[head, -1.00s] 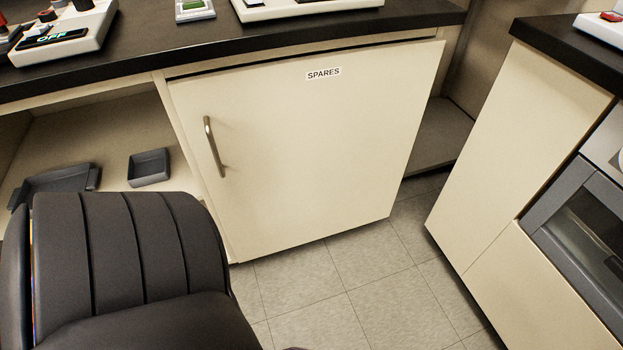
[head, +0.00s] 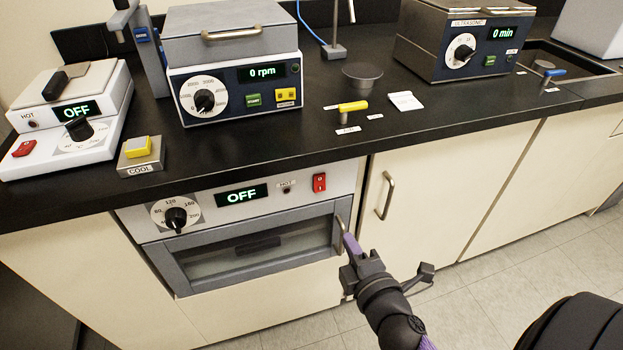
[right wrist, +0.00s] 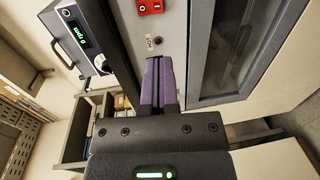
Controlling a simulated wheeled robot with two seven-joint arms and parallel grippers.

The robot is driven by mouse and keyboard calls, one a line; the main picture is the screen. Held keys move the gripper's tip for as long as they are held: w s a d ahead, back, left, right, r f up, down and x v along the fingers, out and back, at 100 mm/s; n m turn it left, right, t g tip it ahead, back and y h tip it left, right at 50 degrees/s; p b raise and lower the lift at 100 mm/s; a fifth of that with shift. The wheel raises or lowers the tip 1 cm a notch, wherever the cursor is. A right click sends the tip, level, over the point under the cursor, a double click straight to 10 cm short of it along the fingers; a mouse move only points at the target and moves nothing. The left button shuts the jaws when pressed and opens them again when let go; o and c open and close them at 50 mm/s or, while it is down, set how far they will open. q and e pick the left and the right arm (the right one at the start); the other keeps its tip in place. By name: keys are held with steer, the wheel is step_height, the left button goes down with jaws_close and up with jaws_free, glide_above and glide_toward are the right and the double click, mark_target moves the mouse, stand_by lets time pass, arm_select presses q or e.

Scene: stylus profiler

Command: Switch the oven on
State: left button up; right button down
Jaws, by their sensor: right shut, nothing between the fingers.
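The oven (head: 187,271) is built in under the counter, its grey windowed door closed. Its panel has a display (head: 241,196) reading OFF, a black dial (head: 175,217), a small HOT lamp (head: 287,188) and a red rocker switch (head: 319,182) at the right end. My right gripper (head: 350,245) is shut and empty, its purple fingers in front of the oven's right edge, below the red switch. In the right wrist view the shut fingers (right wrist: 160,82) point toward the panel; the red switch (right wrist: 150,7) is at the top edge. I cannot tell whether they touch anything. My left gripper is not in view.
A closed cabinet door (head: 425,205) is right of the oven.

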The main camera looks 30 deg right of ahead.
mark_target(320, 191)
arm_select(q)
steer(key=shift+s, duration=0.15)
arm_select(e)
steer(key=shift+s, duration=0.2)
steer(key=b+x, duration=0.3)
steer(key=x, duration=1)
steer(key=shift+w+f, duration=0.15)
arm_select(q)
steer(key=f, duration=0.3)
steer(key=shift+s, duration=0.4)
arm_select(e)
steer(key=shift+w, duration=0.4)
steer(key=shift+w+f+b, duration=0.1)
steer(key=shift+f+b, duration=0.2)
steer(key=shift+b, duration=0.5)
steer(key=shift+r, duration=0.3)
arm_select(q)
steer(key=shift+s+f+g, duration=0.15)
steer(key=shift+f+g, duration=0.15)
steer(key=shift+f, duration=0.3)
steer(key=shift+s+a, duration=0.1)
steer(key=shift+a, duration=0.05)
arm_select(e)
steer(key=shift+f, duration=0.1)
